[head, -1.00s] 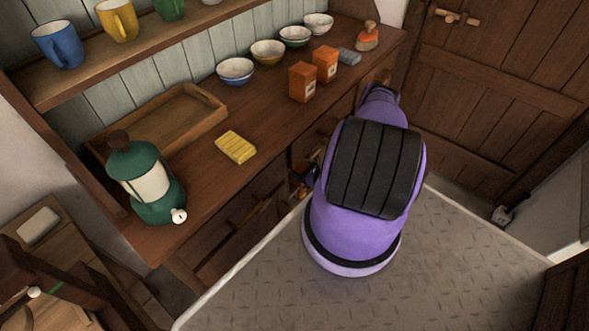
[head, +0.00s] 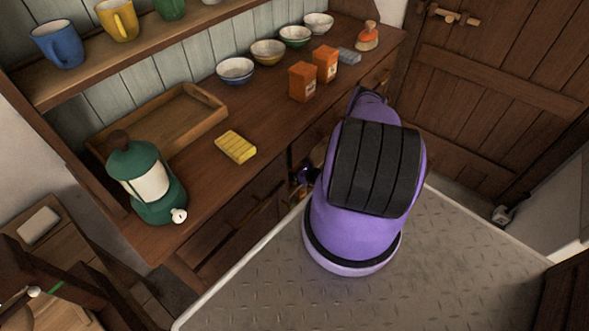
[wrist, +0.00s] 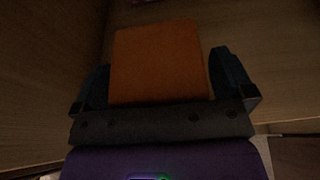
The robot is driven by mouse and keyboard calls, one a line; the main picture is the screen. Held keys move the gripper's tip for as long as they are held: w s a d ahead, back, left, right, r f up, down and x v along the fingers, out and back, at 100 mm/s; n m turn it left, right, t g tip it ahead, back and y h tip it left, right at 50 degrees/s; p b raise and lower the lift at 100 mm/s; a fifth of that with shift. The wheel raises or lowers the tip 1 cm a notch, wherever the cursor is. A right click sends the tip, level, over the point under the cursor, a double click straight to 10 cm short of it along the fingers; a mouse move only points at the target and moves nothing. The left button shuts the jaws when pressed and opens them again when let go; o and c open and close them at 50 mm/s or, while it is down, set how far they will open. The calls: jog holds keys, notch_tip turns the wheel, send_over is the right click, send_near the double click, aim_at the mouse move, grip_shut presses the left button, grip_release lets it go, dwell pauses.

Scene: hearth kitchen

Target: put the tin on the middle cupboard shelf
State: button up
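An orange, box-shaped tin (wrist: 160,62) fills the space between my gripper's (wrist: 160,75) two dark fingers in the wrist view. The fingers lie against its left and right sides, so my gripper looks shut on it. The tin is in a dim wooden space that appears to be inside the cupboard (head: 240,215). Which shelf level the tin is at cannot be told.
A wooden panel (wrist: 50,70) rises left of the tin. A small reddish thing shows at the wrist view's top edge. Two orange boxes (head: 302,82) (head: 325,64), a yellow block (head: 236,147), bowls, a tray (head: 205,125) and a green lantern-like canister (head: 148,185) stand on the counter.

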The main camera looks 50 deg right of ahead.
jog(key=shift+s+r, duration=0.15)
jog(key=shift+r, duration=0.05)
jog(key=v, duration=1.1)
jog(key=shift+s, duration=0.35)
jog(key=shift+d+r, duration=0.1)
dwell(0.8)
